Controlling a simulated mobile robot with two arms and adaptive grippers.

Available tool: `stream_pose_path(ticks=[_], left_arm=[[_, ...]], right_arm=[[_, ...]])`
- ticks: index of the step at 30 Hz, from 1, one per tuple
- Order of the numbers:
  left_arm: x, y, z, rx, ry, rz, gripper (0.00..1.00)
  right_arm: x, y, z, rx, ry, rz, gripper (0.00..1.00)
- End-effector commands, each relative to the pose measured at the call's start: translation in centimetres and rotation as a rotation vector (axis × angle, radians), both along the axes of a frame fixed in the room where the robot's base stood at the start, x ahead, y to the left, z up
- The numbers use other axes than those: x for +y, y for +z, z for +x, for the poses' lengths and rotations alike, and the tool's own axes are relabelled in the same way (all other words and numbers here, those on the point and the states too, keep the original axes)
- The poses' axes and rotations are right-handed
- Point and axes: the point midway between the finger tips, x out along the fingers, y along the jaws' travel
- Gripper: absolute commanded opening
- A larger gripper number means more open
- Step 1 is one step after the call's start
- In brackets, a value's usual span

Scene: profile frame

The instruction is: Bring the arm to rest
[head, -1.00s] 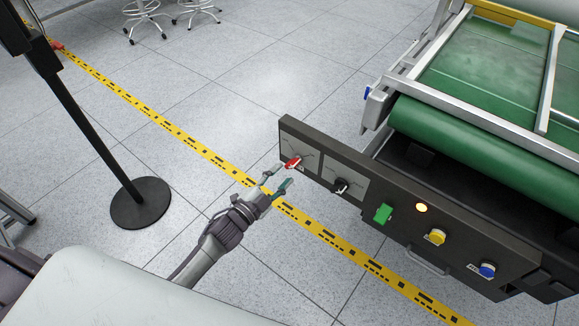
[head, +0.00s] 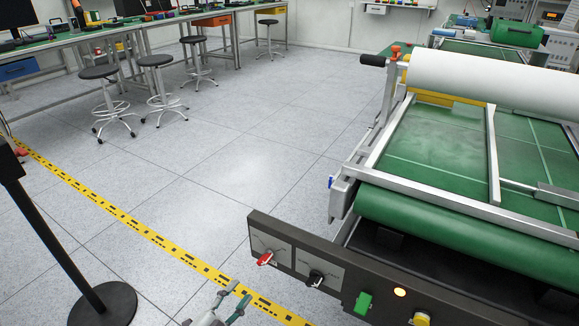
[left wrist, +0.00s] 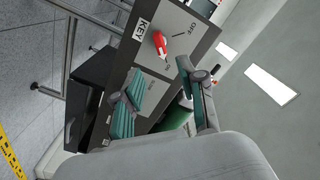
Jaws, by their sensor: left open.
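My left gripper (head: 226,304) shows at the bottom edge of the head view, low in front of the control panel (head: 342,281). Its two fingers are spread apart with nothing between them. The red switch (head: 265,258) on the panel's left plate is just above and right of the fingers, apart from them. In the left wrist view the open fingers (left wrist: 162,100) show in front of the panel, and the red switch (left wrist: 160,45) lies beyond them, beside the printed words KEY and OFF. My right gripper is in neither view.
A black switch (head: 315,279), a green switch (head: 363,303), a lit lamp (head: 400,292) and a yellow button (head: 421,318) line the panel. A green conveyor (head: 440,225) stands behind it. A black post base (head: 103,304) is at lower left. Stools stand farther back; the middle floor is clear.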

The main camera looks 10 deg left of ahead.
Motion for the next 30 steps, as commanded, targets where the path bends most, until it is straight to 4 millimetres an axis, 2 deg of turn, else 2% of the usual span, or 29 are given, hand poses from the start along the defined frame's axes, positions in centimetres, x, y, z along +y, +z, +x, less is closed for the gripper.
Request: stream_pose_path(ticks=[2, 4, 5, 8, 9, 12, 15, 18, 24, 27, 28, 30], left_arm=[[0.2, -0.7, -0.1, 0.029, 0.016, -0.009, 0.41], [0.7, -2.7, -0.3, 0.101, 0.059, -0.027, 0.41], [1.0, -3.9, -0.6, 0.148, 0.086, -0.040, 0.41], [2.1, -9.6, -2.5, 0.367, 0.206, -0.096, 0.41], [2.4, -12.1, -3.7, 0.472, 0.261, -0.124, 0.41], [2.8, -18.0, -7.8, 0.721, 0.386, -0.180, 0.41], [2.5, -21.9, -11.7, 0.917, 0.478, -0.218, 0.41], [2.0, -24.7, -15.4, 1.076, 0.549, -0.244, 0.41], [0.5, -28.2, -22.2, 1.342, 0.656, -0.275, 0.41], [-0.4, -29.2, -25.5, 1.464, 0.702, -0.282, 0.41], [-0.1, -28.4, -25.7, 1.457, 0.701, -0.276, 0.41], [0.2, -28.3, -26.8, 1.461, 0.701, -0.270, 0.41]], right_arm=[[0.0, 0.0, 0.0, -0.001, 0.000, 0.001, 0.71], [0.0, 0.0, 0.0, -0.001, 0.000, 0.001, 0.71], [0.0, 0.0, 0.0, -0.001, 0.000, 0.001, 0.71], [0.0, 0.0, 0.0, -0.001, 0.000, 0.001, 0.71], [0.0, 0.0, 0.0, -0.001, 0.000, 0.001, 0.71], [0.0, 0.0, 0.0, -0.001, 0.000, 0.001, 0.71], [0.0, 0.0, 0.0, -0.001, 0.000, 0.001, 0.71], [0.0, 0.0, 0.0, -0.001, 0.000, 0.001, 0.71], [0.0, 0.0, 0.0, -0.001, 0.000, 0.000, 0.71], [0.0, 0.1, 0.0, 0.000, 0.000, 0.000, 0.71], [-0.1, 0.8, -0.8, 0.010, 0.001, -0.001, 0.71], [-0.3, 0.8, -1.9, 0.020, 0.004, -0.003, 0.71]])
